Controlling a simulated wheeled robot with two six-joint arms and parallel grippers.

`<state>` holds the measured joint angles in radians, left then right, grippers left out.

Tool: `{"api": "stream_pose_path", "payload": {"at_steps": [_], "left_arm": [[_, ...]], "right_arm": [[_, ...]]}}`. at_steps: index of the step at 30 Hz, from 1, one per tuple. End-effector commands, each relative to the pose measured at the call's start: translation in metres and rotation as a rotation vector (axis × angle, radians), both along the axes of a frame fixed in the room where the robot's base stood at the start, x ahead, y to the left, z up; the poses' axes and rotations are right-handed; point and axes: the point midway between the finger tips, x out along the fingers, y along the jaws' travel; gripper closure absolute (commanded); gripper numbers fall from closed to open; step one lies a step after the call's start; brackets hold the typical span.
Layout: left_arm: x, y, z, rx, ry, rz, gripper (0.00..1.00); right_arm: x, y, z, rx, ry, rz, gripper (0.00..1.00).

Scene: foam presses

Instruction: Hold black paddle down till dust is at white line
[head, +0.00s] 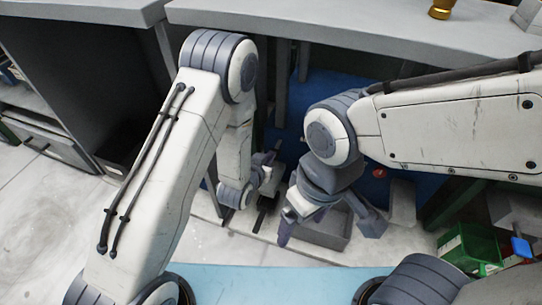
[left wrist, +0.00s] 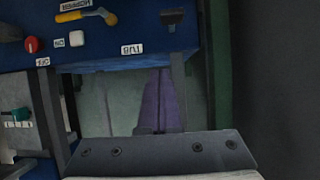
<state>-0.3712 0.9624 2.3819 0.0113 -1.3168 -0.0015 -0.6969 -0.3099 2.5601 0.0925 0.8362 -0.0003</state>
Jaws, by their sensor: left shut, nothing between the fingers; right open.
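My left gripper (head: 267,161) is shut and empty, low in front of the blue machine in the head view. My right gripper (head: 330,228) is open and empty, nearer and to the right, pointing down over a grey tray. In the left wrist view, a small black piece that looks like the paddle (left wrist: 173,17) stands at the top of the blue panel, apart from the dark gripper body (left wrist: 160,151) at the bottom. I cannot make out dust or a white line.
The blue panel (left wrist: 110,35) carries a red knob (left wrist: 32,44), a yellow lever (left wrist: 85,15), a white button (left wrist: 76,38) and small labels. A grey tray (head: 325,235) is under my right gripper. A green bin (head: 470,245) stands at right. Grey counter (head: 350,28) overhangs behind.

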Motion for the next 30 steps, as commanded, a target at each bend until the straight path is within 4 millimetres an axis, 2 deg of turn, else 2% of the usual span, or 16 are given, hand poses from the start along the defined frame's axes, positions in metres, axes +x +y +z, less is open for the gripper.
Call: {"api": "stream_pose_path", "payload": {"at_steps": [1, 5, 10, 21, 26, 30], "left_arm": [[-0.001, 0.009, -0.016, -0.014, -0.037, 0.013, 1.00], [-0.003, 0.021, -0.026, -0.050, -0.133, 0.035, 1.00], [-0.005, 0.028, -0.029, -0.071, -0.192, 0.047, 1.00], [-0.004, 0.028, -0.028, -0.074, -0.200, 0.047, 1.00], [0.010, 0.023, -0.033, -0.075, -0.204, 0.046, 1.00], [0.035, 0.015, -0.041, -0.076, -0.206, 0.046, 1.00]], "right_arm": [[0.000, 0.000, -0.005, 0.000, 0.000, 0.000, 0.12], [0.000, 0.000, -0.008, 0.000, 0.000, 0.000, 0.12], [0.000, 0.000, -0.009, 0.000, 0.000, 0.000, 0.12], [0.000, 0.000, -0.010, 0.000, 0.000, 0.000, 0.12], [0.000, 0.000, -0.017, 0.000, 0.000, 0.000, 0.12], [0.000, 0.000, -0.030, 0.000, 0.000, 0.000, 0.12]]}}
